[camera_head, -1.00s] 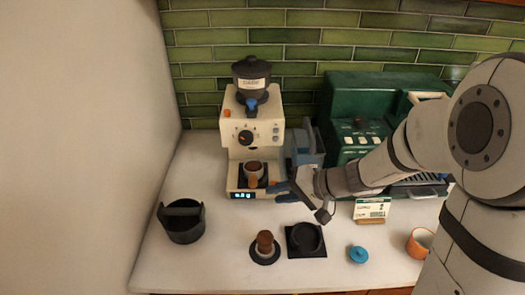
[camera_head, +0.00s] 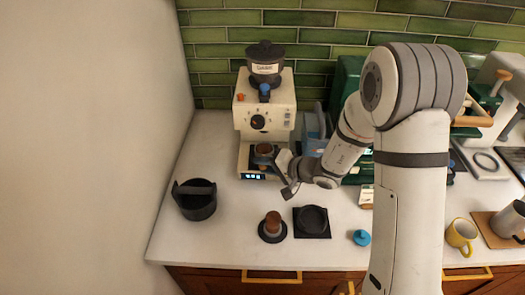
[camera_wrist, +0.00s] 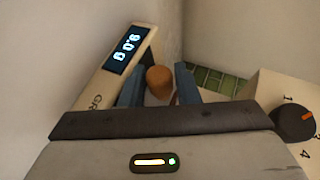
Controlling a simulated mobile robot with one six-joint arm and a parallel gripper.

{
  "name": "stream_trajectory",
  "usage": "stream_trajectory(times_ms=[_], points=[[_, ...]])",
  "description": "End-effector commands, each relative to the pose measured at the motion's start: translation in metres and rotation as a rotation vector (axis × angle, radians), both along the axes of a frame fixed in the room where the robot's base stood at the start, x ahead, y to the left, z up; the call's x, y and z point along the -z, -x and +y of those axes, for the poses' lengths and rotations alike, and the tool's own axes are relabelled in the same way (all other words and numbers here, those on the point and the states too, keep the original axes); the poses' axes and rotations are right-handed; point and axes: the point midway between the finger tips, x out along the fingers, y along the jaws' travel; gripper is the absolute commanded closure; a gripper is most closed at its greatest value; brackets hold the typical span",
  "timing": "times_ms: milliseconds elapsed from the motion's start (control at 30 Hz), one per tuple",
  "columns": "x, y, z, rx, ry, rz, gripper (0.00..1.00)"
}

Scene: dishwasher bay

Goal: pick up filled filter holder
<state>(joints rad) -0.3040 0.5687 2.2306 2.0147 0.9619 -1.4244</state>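The filter holder (camera_head: 264,150) sits under the spout of the cream grinder (camera_head: 262,120), and brown grounds show at its top. In the wrist view its orange-brown handle end (camera_wrist: 159,78) shows between the blue fingers. My gripper (camera_head: 280,159) is at the front right of the filter holder, low over the grinder's base. In the wrist view my gripper (camera_wrist: 161,86) is open, with one finger on each side of the handle. The fingers do not look closed on it. The gripper hides part of the handle in the head view.
A black knock bin (camera_head: 197,207) stands at the left. A wooden-handled tamper (camera_head: 273,224), a black square mat (camera_head: 312,222) and a blue lidded item (camera_head: 361,238) lie along the front. A green machine (camera_head: 349,75) is behind my arm. A yellow mug (camera_head: 461,234) stands at the right.

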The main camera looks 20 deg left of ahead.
Motion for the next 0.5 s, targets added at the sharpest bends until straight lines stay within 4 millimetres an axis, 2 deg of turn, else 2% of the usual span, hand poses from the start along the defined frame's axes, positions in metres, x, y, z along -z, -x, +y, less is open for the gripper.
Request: stream_trajectory(times_ms=[133,367,500], points=[[0.0040,-0.0020,0.0084,0.000,0.001,0.002,0.72],[0.0048,-0.0023,0.0089,0.000,0.000,0.001,0.72],[0.0049,-0.0022,0.0090,0.000,0.000,0.001,0.83]])
